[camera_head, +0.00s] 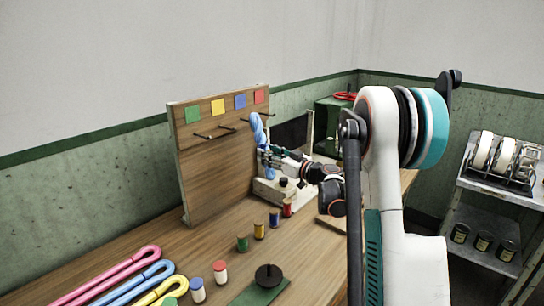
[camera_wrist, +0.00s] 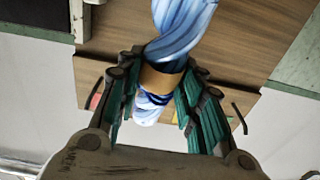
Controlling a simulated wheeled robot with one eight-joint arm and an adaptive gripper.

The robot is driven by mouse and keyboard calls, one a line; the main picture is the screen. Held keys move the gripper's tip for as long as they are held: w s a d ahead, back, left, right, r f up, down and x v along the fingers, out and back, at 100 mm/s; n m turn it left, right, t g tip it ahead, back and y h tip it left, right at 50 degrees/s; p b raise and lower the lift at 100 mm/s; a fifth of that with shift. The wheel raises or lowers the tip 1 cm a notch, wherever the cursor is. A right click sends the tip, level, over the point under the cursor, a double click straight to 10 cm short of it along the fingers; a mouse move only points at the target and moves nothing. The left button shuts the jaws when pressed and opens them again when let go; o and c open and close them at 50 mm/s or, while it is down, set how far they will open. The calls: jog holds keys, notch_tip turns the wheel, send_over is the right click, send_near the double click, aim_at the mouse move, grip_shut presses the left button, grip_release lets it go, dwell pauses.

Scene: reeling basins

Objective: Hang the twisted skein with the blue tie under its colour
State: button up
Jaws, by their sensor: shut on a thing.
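A pale-blue twisted skein (camera_head: 256,130) hangs upright in front of the right part of the wooden board (camera_head: 205,172). My gripper (camera_head: 263,155) is shut on it below its top. The board bears a green square (camera_head: 192,114), a yellow square (camera_head: 217,106), a blue square (camera_head: 240,101) and a red square (camera_head: 259,96). Dark pegs (camera_head: 203,136) stick out below. The skein's top is near the blue and red squares; contact with a peg is unclear.
Pink (camera_head: 112,276), blue (camera_head: 140,285) and yellow (camera_head: 163,290) loops lie at the front left of the table. Several coloured spools (camera_head: 259,230) stand before the board. A dark disc on a green base (camera_head: 268,277) is nearer. A shelf rack (camera_head: 490,205) stands at right.

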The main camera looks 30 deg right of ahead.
jog(key=shift+w+a+f+b, duration=0.15)
jog(key=shift+w+f, duration=0.05)
jog(key=shift+w, duration=0.3)
jog(key=shift+w+a+f+b, duration=0.1)
jog(key=shift+w+a+f, duration=0.1)
jog(key=shift+w, duration=0.3)
jog(key=shift+w+a+f+b, duration=0.15)
jog(key=shift+w, duration=0.35)
jog(key=o, duration=1.3)
jog(key=shift+c, duration=0.2)
